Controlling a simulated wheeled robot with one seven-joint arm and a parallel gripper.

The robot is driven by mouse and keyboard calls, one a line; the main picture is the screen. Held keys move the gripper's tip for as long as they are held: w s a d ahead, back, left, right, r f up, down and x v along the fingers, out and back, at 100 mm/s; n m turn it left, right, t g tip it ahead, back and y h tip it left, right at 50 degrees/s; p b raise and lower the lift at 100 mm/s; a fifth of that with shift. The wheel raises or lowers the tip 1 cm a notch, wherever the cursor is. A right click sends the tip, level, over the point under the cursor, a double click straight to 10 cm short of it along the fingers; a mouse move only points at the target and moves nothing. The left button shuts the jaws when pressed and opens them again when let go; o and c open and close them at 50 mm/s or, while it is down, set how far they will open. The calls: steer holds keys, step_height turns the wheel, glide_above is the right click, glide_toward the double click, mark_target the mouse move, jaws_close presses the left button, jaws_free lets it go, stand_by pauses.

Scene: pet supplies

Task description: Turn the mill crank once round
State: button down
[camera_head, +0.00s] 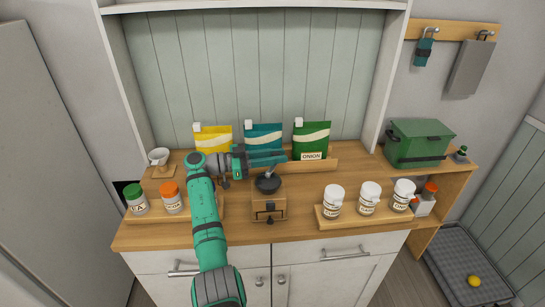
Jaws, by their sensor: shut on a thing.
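The mill (268,207) is a small wooden box with a dark drawer knob and a black round top. It stands on the wooden counter, near the middle. Its crank (270,174) shows only in part above the black top, just below my gripper's fingers. My gripper (279,160) comes in from the left above the mill, with its green fingers pointing right. It is shut on the crank's upper end, which the fingers largely hide.
Yellow, teal and green bags (311,138) stand behind the mill. Labelled white jars (369,198) stand on a tray (335,222) at right. A green box (419,142) sits far right.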

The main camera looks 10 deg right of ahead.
steer(key=shift+s+d+f, duration=0.1)
steer(key=shift+f, duration=0.05)
steer(key=c, duration=1.5)
jaws_free()
steer(key=shift+r, duration=0.65)
steer(key=s+a+r, duration=0.1)
steer(key=s+r, duration=0.3)
steer(key=s+a+r, duration=0.1)
steer(key=s+r, duration=0.3)
steer(key=s, duration=0.1)
steer(key=s+a+r, duration=0.1)
steer(key=s+r, duration=0.2)
steer(key=s, duration=0.1)
steer(key=shift+s+r, duration=0.3)
steer(key=shift+r, duration=0.1)
steer(key=shift+a, duration=0.1)
